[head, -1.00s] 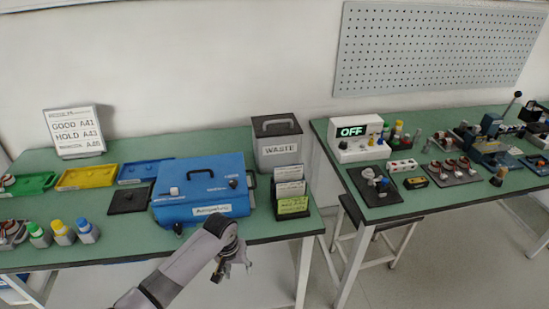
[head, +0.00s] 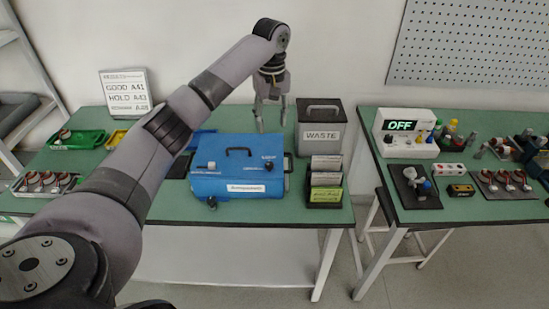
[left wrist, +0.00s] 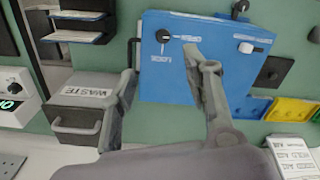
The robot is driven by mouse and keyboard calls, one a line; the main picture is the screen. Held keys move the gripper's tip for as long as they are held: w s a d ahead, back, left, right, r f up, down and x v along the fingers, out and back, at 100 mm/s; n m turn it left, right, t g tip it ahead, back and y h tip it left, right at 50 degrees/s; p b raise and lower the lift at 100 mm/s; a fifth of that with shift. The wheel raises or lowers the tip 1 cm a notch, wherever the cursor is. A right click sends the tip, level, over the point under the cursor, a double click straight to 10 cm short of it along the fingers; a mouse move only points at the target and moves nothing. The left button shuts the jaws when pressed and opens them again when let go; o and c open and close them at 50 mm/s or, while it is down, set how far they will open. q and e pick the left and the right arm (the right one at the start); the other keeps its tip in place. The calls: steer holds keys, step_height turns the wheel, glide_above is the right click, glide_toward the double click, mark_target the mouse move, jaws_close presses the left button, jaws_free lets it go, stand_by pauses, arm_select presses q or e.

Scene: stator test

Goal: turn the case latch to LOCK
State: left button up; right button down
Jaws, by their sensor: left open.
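A white knob (left wrist: 247,47) sits at the lid's other end and also shows in the head view (head: 211,166). I cannot tell for certain which one is the latch. My left gripper (head: 271,122) is open and empty, above the case's back edge, fingers pointing down. In the left wrist view its fingers (left wrist: 160,88) partly cover the case.
A grey waste bin (head: 320,128) stands close right of the gripper. A card holder (head: 325,182) is right of the case. My left arm hides the trays behind it. A sign (head: 126,92) stands at back left. A second table holds an OFF display box (head: 405,132).

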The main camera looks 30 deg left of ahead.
mark_target(269, 164)
arm_select(q)
steer(key=shift+n, duration=0.3)
steer(key=f+p, duration=0.1)
steer(key=f, duration=0.4)
steer(key=f+p, duration=0.1)
steer(key=f, duration=0.4)
steer(key=f+p, duration=0.1)
steer(key=f, duration=0.4)
steer(key=shift+a+f+p, duration=0.25)
steer(key=shift+a+p, duration=0.1)
steer(key=shift+a, duration=0.05)
jaws_close()
